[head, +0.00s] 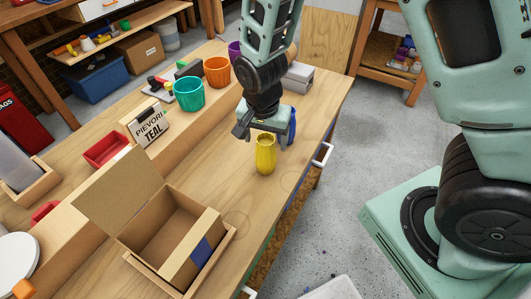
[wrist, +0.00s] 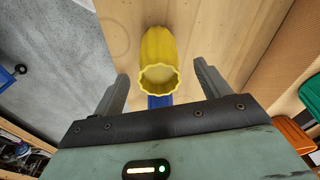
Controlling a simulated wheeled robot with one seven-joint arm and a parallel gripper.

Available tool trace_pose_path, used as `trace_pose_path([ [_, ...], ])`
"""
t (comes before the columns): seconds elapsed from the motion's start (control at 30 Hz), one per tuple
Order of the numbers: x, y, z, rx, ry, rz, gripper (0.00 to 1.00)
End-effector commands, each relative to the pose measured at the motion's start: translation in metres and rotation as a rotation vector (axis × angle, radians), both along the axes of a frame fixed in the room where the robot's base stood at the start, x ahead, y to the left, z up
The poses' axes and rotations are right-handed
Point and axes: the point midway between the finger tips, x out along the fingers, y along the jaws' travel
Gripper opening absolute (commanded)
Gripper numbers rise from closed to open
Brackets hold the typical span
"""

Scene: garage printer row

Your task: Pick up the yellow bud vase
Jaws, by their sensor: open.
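The yellow bud vase (head: 265,154) stands upright on the wooden workbench, near its front edge, in the head view. It is ribbed with a scalloped open rim. In the wrist view the vase (wrist: 159,62) lies ahead of and between the two fingers, its rim toward me. My gripper (head: 262,140) is just behind and above the vase in the head view, fingers apart. In the wrist view my gripper (wrist: 160,80) is open with nothing clamped.
A blue object (head: 292,126) stands close beside my gripper. Teal (head: 189,93) and orange (head: 217,71) cups stand behind on the bench. An open cardboard box (head: 174,230) in a wooden tray is at the front left. The wood around the vase is mostly clear.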

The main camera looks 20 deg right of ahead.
Motion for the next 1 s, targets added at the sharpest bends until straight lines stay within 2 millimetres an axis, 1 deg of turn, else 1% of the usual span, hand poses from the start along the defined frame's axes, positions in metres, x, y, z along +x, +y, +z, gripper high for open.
trace_pose_path([
  [0.1,0.0,-0.002,-0.016,-0.002,0.003,0.0,0.76],
  [0.2,0.001,-0.003,-0.025,-0.001,0.002,0.0,0.76],
  [0.3,0.002,-0.003,-0.028,-0.001,0.001,0.0,0.76],
  [0.47,0.002,-0.003,-0.029,0.0,0.0,0.0,0.76],
  [0.5,0.002,-0.003,-0.029,0.0,0.0,0.0,0.73],
  [0.57,0.002,-0.003,-0.028,0.0,0.0,0.0,0.56],
  [0.6,0.002,-0.003,-0.028,0.0,0.0,0.0,0.45],
  [0.67,0.002,-0.003,-0.028,0.0,0.0,0.0,0.28],
  [0.7,0.002,-0.003,-0.028,0.0,0.0,0.0,0.26],
  [1.0,0.002,-0.002,-0.025,0.0,-0.001,0.0,0.26],
])
